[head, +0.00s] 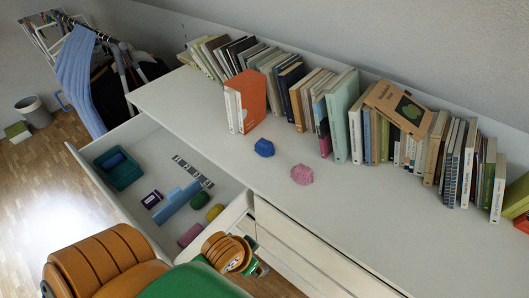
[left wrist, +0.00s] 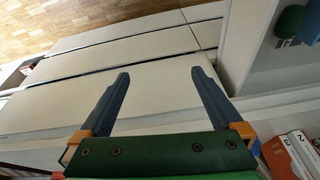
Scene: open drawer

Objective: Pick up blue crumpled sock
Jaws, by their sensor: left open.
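The blue crumpled sock (head: 264,148) lies as a small lump on the white dresser top (head: 215,120), in front of an orange-and-white book. A pink crumpled lump (head: 302,174) lies to its right and nearer the front edge. My left gripper (head: 260,269) is low in the head view, by the dresser's front and the drawer's near corner, well away from the sock. In the left wrist view its two blue-grey fingers (left wrist: 160,78) are spread with nothing between them, over pale panels. The sock is not visible in that view. My right gripper is not visible.
An open drawer (head: 83,167) holds a teal bin (head: 126,176), a light blue block (head: 176,202), a green ball (head: 199,201) and other small items. A row of books (head: 340,117) lines the dresser's back. The top around both lumps is clear.

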